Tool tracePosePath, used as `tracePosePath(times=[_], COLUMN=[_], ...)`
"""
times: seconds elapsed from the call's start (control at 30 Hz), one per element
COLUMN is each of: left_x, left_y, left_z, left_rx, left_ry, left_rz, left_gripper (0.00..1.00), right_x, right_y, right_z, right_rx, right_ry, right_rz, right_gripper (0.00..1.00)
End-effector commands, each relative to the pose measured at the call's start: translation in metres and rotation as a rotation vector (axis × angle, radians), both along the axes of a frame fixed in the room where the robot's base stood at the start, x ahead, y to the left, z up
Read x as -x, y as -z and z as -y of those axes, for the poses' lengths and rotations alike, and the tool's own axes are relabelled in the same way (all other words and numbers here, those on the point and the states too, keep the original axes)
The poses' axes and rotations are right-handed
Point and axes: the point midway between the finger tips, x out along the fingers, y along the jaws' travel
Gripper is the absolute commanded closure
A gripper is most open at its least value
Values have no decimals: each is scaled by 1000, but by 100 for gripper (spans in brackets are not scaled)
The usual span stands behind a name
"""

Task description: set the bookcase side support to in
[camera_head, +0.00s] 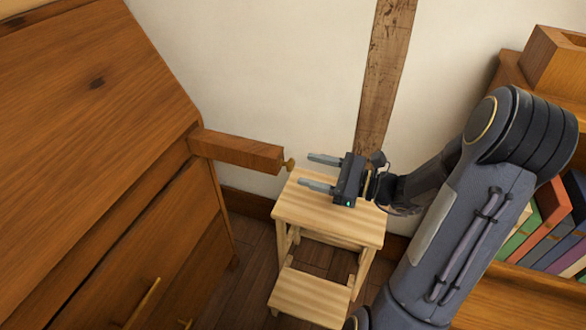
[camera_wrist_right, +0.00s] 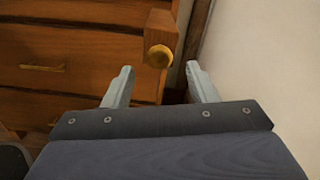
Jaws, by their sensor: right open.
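The bookcase side support (camera_head: 237,150) is a wooden bar that sticks out to the right from the upper side of a brown wooden cabinet (camera_head: 97,98). A small brass knob (camera_head: 289,164) sits on its end. My right gripper (camera_head: 310,171) is open and empty, just right of the knob, with its fingers pointing left toward it. In the right wrist view the knob (camera_wrist_right: 159,57) and the bar's end (camera_wrist_right: 161,29) show ahead, roughly between the two fingertips (camera_wrist_right: 160,70). The fingers look apart from the knob. My left gripper is not in view.
A light wooden step stool (camera_head: 325,213) stands below my right gripper. A bookshelf with several books (camera_head: 545,215) stands at the right. A wooden post (camera_head: 385,75) runs up the pale wall behind. Drawers with brass handles (camera_head: 143,303) are on the cabinet's front.

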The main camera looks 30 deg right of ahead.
Motion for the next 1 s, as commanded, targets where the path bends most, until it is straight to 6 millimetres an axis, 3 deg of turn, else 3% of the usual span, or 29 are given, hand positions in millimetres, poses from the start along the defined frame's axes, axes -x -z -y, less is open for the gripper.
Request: tracePosePath(times=[0.3,0.6,1.0], left_x=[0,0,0], left_y=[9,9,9], left_z=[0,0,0], left_rx=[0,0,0], left_ry=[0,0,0], left_rz=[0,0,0], left_gripper=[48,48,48], right_x=[-29,-32,-31], right_y=[1,0,0], right_z=[-26,-28,-28], right_rx=[0,1,1], right_ry=[-3,-2,-2], right_rz=[-1,-1,-1], right_gripper=[48,48,99])
